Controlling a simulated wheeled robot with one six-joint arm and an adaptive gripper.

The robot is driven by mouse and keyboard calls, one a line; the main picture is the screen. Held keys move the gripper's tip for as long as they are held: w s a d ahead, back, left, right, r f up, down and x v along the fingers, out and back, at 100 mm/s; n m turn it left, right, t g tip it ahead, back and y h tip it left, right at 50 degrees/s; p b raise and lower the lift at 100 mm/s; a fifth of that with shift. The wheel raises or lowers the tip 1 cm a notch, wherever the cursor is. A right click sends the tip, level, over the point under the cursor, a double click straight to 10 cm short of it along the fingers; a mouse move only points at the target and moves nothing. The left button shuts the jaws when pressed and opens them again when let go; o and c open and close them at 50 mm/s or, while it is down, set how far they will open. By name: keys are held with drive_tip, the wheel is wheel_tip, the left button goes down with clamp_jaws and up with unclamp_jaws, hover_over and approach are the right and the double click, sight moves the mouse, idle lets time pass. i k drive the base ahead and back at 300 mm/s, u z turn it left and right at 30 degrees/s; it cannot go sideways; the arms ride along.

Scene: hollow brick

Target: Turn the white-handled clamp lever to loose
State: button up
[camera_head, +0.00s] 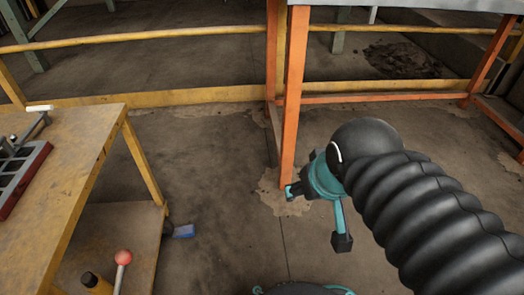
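The white handle of a clamp lever (40,108) shows at the left edge of the picture, on top of the wooden table. It lies roughly level, above a grey metal clamp part (30,132). The clamp is cut off by the picture edge, so its full setting cannot be seen. My gripper (317,216), teal with black fingertips, hangs over the floor right of the table, well away from the lever. Its fingers are spread apart with nothing visible between them. My black ribbed arm hides part of it.
A dark red-edged mould with square openings (33,178) sits on the table (75,170). A red-knobbed lever (122,258) stands below, near the lower shelf. A blue object (183,231) lies beside the table leg. An orange-legged table (293,100) and yellow rails (160,97) stand behind.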

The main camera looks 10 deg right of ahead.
sight(43, 109)
drive_tip(key=u, duration=1.5)
drive_tip(key=k, duration=0.55)
drive_tip(key=z, duration=0.4)
drive_tip(key=i, duration=1.1)
drive_tip(key=u, duration=0.55)
